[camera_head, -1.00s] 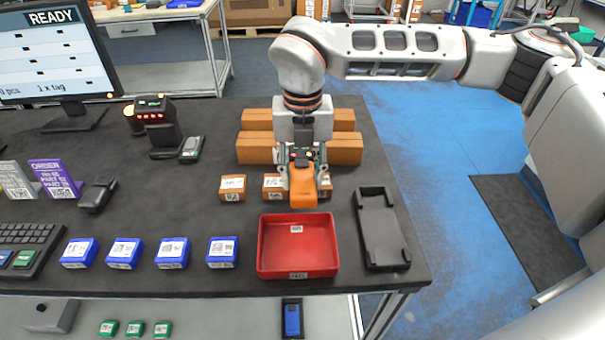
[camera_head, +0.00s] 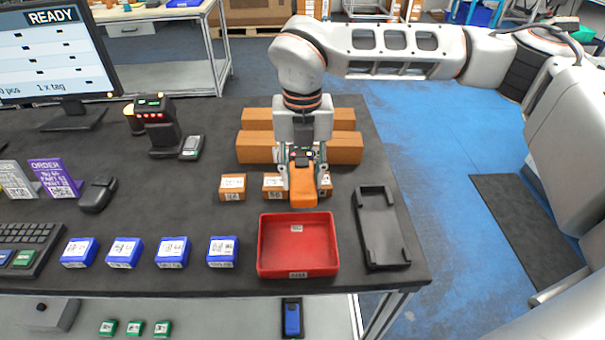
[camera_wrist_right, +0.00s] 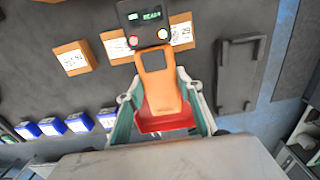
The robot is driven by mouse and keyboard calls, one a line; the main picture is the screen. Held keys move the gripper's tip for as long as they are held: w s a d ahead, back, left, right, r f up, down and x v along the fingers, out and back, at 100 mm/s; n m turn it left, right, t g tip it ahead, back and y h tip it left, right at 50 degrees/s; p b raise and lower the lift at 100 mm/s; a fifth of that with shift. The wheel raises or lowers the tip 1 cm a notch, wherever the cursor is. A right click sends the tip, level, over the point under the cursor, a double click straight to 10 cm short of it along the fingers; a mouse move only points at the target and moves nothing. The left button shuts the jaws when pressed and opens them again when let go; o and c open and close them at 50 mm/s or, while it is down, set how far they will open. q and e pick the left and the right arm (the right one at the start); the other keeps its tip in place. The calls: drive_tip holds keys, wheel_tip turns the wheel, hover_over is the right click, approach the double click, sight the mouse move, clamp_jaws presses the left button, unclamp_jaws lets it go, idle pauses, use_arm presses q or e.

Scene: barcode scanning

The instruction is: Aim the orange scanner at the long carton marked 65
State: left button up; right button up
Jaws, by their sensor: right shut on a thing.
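My right gripper (camera_head: 303,175) is shut on the orange scanner (camera_head: 303,191) and holds it over the row of small cartons, behind the red bin. In the right wrist view the scanner (camera_wrist_right: 158,82) sits between the fingers, with a lit display reading READY. Two rows of long brown cartons lie behind the gripper: front left (camera_head: 255,148), front right (camera_head: 345,149), back left (camera_head: 257,117) and back right (camera_head: 342,119). The arm hides the middle of both rows. I cannot make out a 65 on any of them. My left gripper is out of view.
Small labelled cartons stand at the left (camera_head: 232,187), the middle (camera_head: 272,186) and partly behind the scanner. A red bin (camera_head: 262,252), a black cradle (camera_head: 381,225) and several blue boxes (camera_head: 172,253) line the front. A monitor and scanner station (camera_head: 160,130) stand left.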

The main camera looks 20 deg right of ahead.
drive_tip(key=shift+f, duration=0.1)
drive_tip(key=shift+s+a+f+b, duration=0.15)
drive_tip(key=shift+f+b, duration=0.2)
drive_tip(key=shift+f, duration=0.2)
drive_tip(key=shift+s+d+f+b, duration=0.15)
drive_tip(key=shift+f+b, duration=0.15)
drive_tip(key=shift+f, duration=0.2)
drive_tip(key=shift+a, duration=0.1)
drive_tip(key=shift+r, duration=0.2)
idle(0.4)
drive_tip(key=shift+w+r+p, duration=0.25)
drive_tip(key=shift+r+p, duration=0.5)
drive_tip(key=shift+r, duration=0.3)
drive_tip(key=shift+f, duration=0.1)
idle(0.6)
